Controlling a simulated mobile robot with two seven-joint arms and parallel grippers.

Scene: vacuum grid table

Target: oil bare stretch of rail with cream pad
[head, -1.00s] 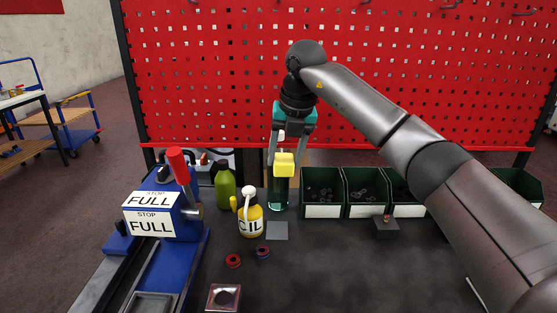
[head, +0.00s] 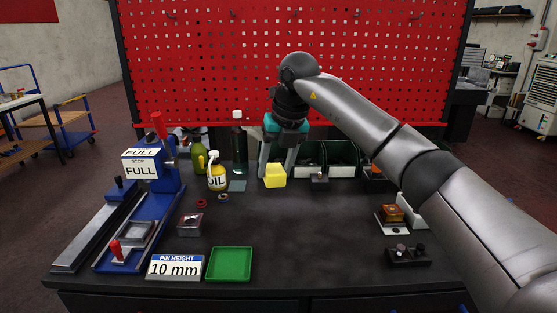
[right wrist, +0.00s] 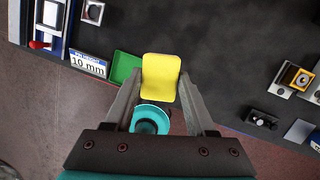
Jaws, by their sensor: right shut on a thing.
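My right gripper (head: 275,172) is shut on a yellow pad (head: 276,178) and holds it above the back middle of the bench, in front of the green bins. In the right wrist view the pad (right wrist: 161,78) sits between the two fingers. A long grey rail (head: 98,232) runs along the bench's left side, beside a blue fixture (head: 150,205) marked FULL. I cannot tell which stretch of it is bare. A yellow OIL bottle (head: 217,180) stands left of the pad. My left gripper is not in view.
A green bottle (head: 199,156) and a dark bottle (head: 238,155) stand behind the OIL bottle. A 10 mm sign (head: 174,267) and a green tray (head: 229,264) lie at the front. Small fixtures (head: 408,255) are at the right. The middle bench is clear.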

